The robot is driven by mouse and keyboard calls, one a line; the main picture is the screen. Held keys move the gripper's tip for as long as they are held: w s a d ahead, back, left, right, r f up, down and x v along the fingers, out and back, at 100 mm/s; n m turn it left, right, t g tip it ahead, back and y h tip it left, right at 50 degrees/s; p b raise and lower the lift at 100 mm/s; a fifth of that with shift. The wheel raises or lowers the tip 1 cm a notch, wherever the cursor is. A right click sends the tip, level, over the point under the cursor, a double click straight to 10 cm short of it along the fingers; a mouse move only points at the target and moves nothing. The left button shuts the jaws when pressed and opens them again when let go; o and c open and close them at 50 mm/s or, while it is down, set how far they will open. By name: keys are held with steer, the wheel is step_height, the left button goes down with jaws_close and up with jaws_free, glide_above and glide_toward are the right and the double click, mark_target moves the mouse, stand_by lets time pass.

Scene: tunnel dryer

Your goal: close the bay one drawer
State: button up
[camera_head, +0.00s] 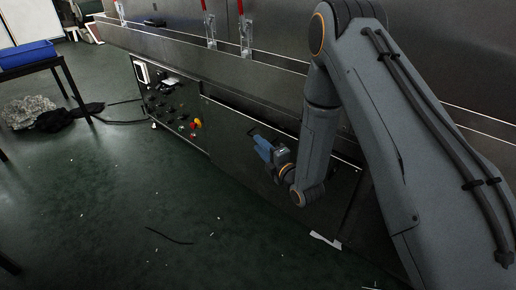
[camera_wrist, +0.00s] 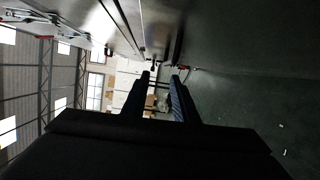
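The dark lower front of the dryer has a wide panel (camera_head: 232,127) to the right of the control panel; I take it for the bay one drawer. A dark gap shows along its top edge, so it seems to stand out a little, but how far I cannot tell. My gripper (camera_head: 254,135) is in front of this panel, near its upper edge; whether it touches cannot be told. In the wrist view the two fingers of my gripper (camera_wrist: 160,78) stand apart with nothing clearly held between them. My arm hides the panel's right part.
A control panel (camera_head: 178,108) with knobs and a red-yellow button is to the left. Red handles (camera_head: 246,36) hang above. A blue bin (camera_head: 27,53) sits on a table at far left. White scrap (camera_head: 325,240) and a dark strip lie on the mostly clear green floor.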

steer(key=shift+n+t, duration=0.4)
steer(key=shift+t, duration=0.4)
steer(key=shift+w+a+f+b, duration=0.25)
steer(key=shift+w+b, duration=0.35)
steer(key=shift+w, duration=0.4)
steer(key=shift+w+a+f+b, duration=0.25)
steer(key=shift+w+b, duration=0.3)
steer(key=shift+w, duration=0.4)
steer(key=shift+w+a+f+b, duration=0.2)
steer(key=shift+w+b, duration=0.4)
steer(key=shift+w, duration=0.4)
steer(key=shift+c, duration=0.4)
jaws_close()
